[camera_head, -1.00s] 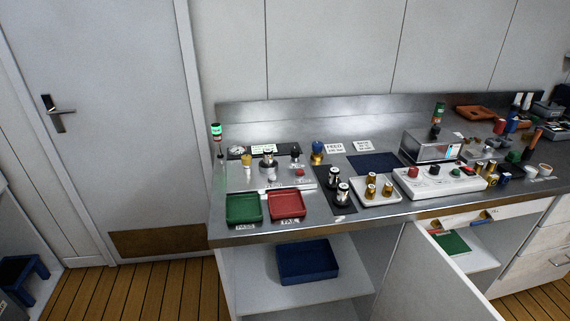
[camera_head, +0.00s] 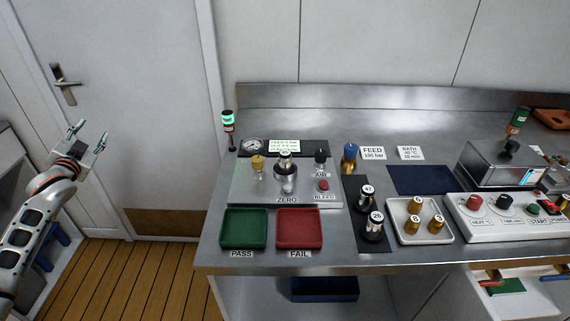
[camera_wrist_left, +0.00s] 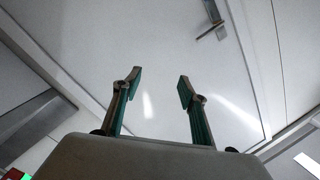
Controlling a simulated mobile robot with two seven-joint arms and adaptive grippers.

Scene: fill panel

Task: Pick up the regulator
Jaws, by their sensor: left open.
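My left gripper (camera_head: 90,134) is open and empty, raised in front of the door left of the bench. In the left wrist view its two fingers (camera_wrist_left: 158,82) stand apart with only the door behind them. I cannot tell for sure which thing is the regulator. A brass fitting with a blue top (camera_head: 349,158) stands at the panel's right by the FEED sign. Two black-and-steel fittings marked 47 (camera_head: 367,199) and 26 (camera_head: 374,228) stand on a dark mat. A steel fitting (camera_head: 285,172) sits upright on the panel (camera_head: 240,190). My right gripper is out of view.
Green PASS (camera_head: 245,230) and red FAIL (camera_head: 299,229) trays lie at the bench's front left. A white tray (camera_head: 405,237) holds brass pieces. A white control box (camera_head: 480,230) and a steel bath (camera_head: 492,168) stand right. A signal light (camera_head: 228,130) rises at the back left.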

